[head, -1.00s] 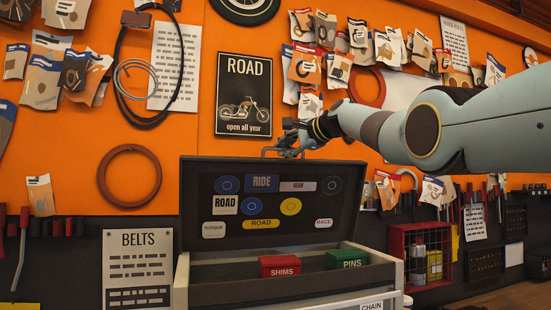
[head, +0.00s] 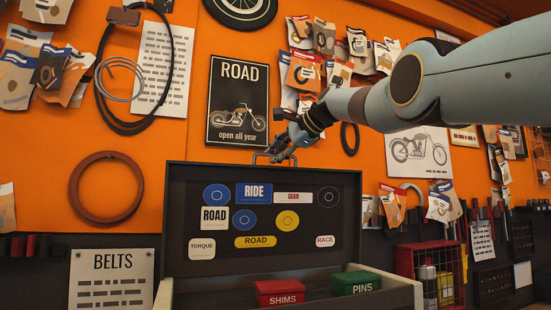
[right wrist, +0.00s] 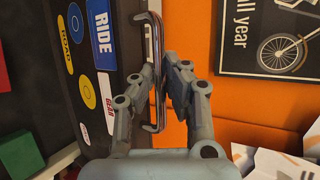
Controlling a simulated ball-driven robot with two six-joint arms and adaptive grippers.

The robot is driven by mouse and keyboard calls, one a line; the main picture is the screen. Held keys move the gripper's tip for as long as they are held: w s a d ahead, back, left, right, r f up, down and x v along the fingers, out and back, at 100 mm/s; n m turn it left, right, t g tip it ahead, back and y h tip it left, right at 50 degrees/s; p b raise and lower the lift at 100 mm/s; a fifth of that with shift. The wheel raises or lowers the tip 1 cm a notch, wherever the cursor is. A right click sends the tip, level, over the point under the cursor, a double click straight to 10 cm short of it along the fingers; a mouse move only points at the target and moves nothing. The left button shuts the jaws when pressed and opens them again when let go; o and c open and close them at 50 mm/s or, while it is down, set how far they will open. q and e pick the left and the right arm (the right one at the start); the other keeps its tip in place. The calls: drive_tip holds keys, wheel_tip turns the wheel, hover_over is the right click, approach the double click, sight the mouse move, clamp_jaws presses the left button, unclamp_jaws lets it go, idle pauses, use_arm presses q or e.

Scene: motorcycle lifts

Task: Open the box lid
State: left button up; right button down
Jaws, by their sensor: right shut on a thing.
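The box lid (head: 262,215) stands raised and upright at the back of the box (head: 390,283), its inner face covered with stickers. A metal handle sits at the lid's top edge; in the right wrist view the handle (right wrist: 153,45) runs between the fingers. My right gripper (head: 281,154) is shut on this handle, and it also shows in the right wrist view (right wrist: 163,88). The box holds a red SHIMS box (head: 280,293) and a green PINS box (head: 355,283). My left gripper is not in view.
An orange wall behind the lid carries a ROAD poster (head: 238,102), hoses and hanging parts packets. A red wire rack (head: 432,273) stands to the right of the box. A BELTS sign (head: 111,280) hangs at left.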

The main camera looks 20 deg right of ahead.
drive_tip(key=shift+r, duration=0.65)
drive_tip(key=c, duration=1.4)
unclamp_jaws()
drive_tip(key=shift+s+d, duration=0.1)
drive_tip(key=shift+s, duration=0.05)
drive_tip(key=shift+s+f, duration=0.1)
drive_tip(key=shift+s, duration=0.05)
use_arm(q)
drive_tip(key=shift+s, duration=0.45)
use_arm(e)
drive_tip(key=shift+f, duration=0.1)
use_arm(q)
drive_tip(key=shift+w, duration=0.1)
use_arm(e)
drive_tip(key=shift+d, duration=0.1)
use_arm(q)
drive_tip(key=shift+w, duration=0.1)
use_arm(e)
drive_tip(key=v, duration=1.2)
drive_tip(key=shift+f, duration=0.1)
